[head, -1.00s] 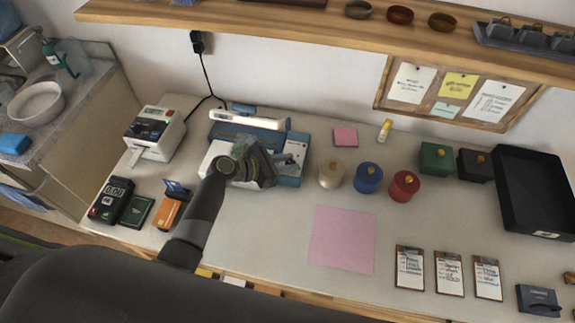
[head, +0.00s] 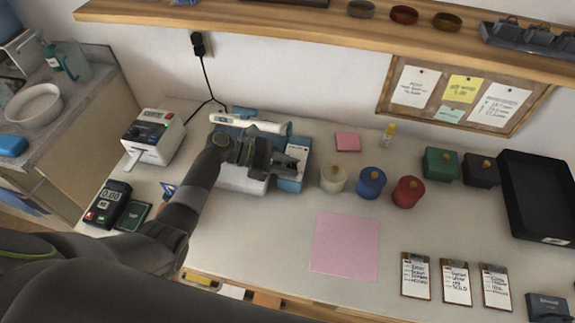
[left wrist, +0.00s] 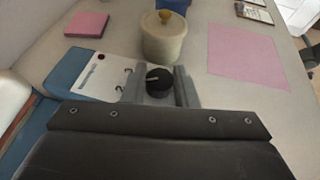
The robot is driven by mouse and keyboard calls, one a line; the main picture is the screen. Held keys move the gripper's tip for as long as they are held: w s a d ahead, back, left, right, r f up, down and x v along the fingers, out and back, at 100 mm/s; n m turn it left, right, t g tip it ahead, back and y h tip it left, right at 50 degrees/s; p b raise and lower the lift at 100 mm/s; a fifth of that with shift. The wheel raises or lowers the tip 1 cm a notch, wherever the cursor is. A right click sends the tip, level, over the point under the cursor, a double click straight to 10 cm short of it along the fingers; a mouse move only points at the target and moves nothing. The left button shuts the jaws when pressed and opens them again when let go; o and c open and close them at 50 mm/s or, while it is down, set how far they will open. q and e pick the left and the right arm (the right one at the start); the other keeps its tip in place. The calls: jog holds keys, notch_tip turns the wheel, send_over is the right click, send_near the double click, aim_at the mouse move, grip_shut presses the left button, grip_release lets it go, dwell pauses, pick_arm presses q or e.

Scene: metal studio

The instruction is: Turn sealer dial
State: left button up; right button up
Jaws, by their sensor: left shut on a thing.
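The sealer is a blue and white machine (head: 291,182) with a long white bar (head: 232,121) at the back of the table; its white panel also shows in the left wrist view (left wrist: 97,72). Its dial is a round black knob (left wrist: 159,82) with a pale pointer line. My left gripper (head: 285,163) is over the right end of the sealer. In the left wrist view its grey fingers (left wrist: 159,88) stand on either side of the dial, shut on it. The dial is too small or hidden to make out in the head view. My right gripper is not in view.
White, blue and red lidded pots (head: 371,183) stand just right of the sealer. A label printer (head: 152,137) is to its left, a card reader (head: 108,204) at front left. A pink mat (head: 345,246) lies on open table. A shelf (head: 300,24) overhangs the back.

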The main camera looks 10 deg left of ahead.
pick_arm(q)
jog(key=o, duration=1)
jog(key=shift+a, duration=0.1)
jog(key=b+v, duration=0.2)
jog(key=v, duration=1.5)
jog(key=shift+r, duration=0.2)
jog(key=shift+s, duration=0.1)
